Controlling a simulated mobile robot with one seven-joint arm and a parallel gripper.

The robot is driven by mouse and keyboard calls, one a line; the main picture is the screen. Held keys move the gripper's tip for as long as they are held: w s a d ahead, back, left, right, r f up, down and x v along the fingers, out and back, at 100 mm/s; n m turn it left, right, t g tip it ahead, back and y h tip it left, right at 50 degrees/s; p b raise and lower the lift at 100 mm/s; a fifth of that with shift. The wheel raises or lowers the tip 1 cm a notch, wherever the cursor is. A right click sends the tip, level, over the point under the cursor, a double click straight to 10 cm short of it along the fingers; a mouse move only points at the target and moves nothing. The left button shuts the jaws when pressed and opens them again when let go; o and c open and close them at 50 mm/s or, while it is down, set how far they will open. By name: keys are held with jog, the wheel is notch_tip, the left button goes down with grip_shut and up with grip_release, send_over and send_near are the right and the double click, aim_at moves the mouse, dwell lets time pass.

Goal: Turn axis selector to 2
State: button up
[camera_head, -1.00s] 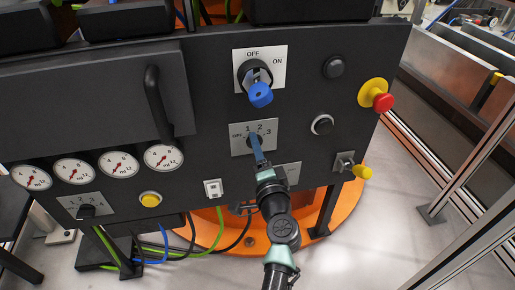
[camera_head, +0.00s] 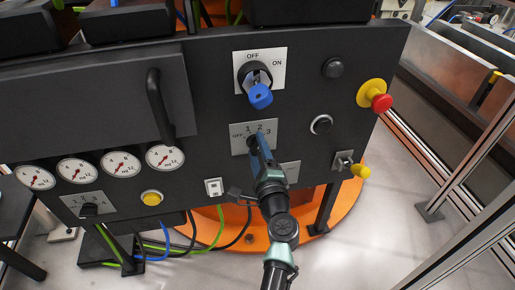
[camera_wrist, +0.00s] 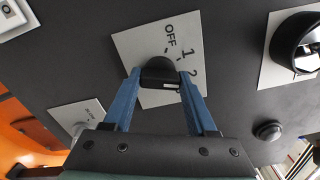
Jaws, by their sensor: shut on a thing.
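The axis selector is a black rotary knob (camera_wrist: 158,72) on a light plate (camera_wrist: 135,45) marked OFF, 1, 2 and 3. In the wrist view OFF, 1 and 2 are readable. My gripper (camera_wrist: 161,73) has its two blue fingers on either side of the knob, shut on it. In the head view my gripper (camera_head: 258,150) reaches up from below to the plate (camera_head: 240,131), and its fingers hide most of the knob. A small pale mark shows at the knob's lower right edge in the wrist view. I cannot tell which number the knob points to.
To the right are a red emergency stop (camera_head: 381,103), black buttons (camera_head: 321,124) and a yellow-tipped toggle (camera_head: 361,171). Gauges (camera_head: 121,164) and a black handle (camera_head: 158,103) lie left.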

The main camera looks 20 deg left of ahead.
jog(key=shift+f, duration=0.1)
jog(key=o, duration=1.4)
jog(key=shift+c, duration=0.2)
jog(key=shift+s+d, duration=0.1)
jog(key=p+v, duration=0.2)
jog(key=v, duration=1)
jog(key=shift+s+d, duration=0.2)
jog(key=shift+s, duration=0.1)
